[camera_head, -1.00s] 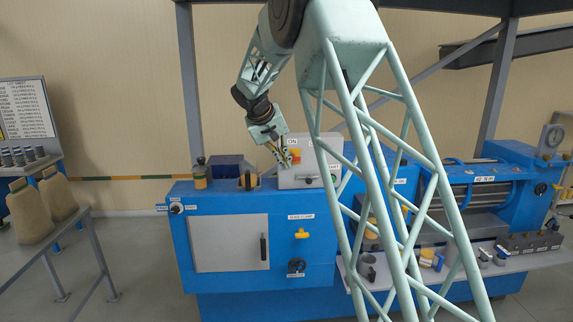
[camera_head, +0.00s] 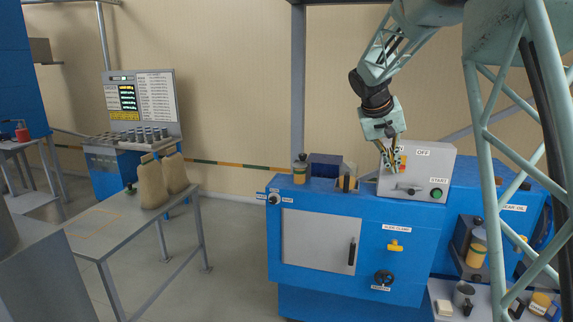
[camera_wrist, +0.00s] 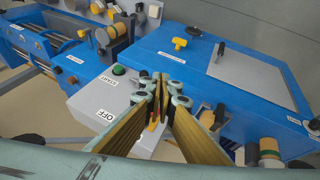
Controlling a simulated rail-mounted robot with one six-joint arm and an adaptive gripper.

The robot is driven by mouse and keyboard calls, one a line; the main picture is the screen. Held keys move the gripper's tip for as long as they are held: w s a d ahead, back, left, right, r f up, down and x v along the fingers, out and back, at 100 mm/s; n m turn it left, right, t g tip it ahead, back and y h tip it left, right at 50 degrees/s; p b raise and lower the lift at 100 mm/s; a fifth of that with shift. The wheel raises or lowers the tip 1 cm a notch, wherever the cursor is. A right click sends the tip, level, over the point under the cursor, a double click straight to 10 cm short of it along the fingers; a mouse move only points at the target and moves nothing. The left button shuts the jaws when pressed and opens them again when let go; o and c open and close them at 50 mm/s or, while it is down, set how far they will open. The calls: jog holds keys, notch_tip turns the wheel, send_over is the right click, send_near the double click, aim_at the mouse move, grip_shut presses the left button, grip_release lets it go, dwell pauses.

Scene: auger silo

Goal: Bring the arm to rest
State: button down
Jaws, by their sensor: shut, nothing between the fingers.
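My gripper (camera_head: 391,168) hangs at the end of my pale green arm, pointing down in front of the grey control box with the OFF and START labels (camera_head: 418,172). In the wrist view my gripper (camera_wrist: 158,78) has its fingertips together with nothing between them, above that box (camera_wrist: 105,100). I cannot tell whether the fingers touch the box. An orange-red part of the box shows partly behind the fingers in the head view.
The blue cabinet (camera_head: 300,205) carries a grey door, a yellow knob and, on top, a bottle (camera_head: 300,168) and a dark blue box (camera_head: 325,165). Two sacks (camera_head: 153,186) stand on a grey table at left. Open floor lies between table and cabinet.

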jog(key=s+a+r+y+b, duration=0.1)
jog(key=s+a+r, duration=0.15)
jog(key=s, duration=0.85)
jog(key=s+a+r+y+b, duration=0.1)
jog(key=s+a+r, duration=0.15)
jog(key=s, duration=0.85)
jog(key=s+a+r+b, duration=0.1)
jog(key=s+a, duration=0.2)
jog(key=s, duration=0.8)
jog(key=s+a+f+y, duration=0.1)
jog(key=s+a+f, duration=0.1)
jog(key=s, duration=0.8)
jog(key=s+a+f+n+y+b, duration=0.1)
jog(key=s+f, duration=0.3)
jog(key=s, duration=0.6)
jog(key=s+a+f+y+b, duration=0.1)
jog(key=s+a+f, duration=0.3)
jog(key=s, duration=0.7)
jog(key=shift+n, duration=0.4)
jog(key=c, duration=3.4)
grip_release()
jog(key=shift+w, duration=0.1)
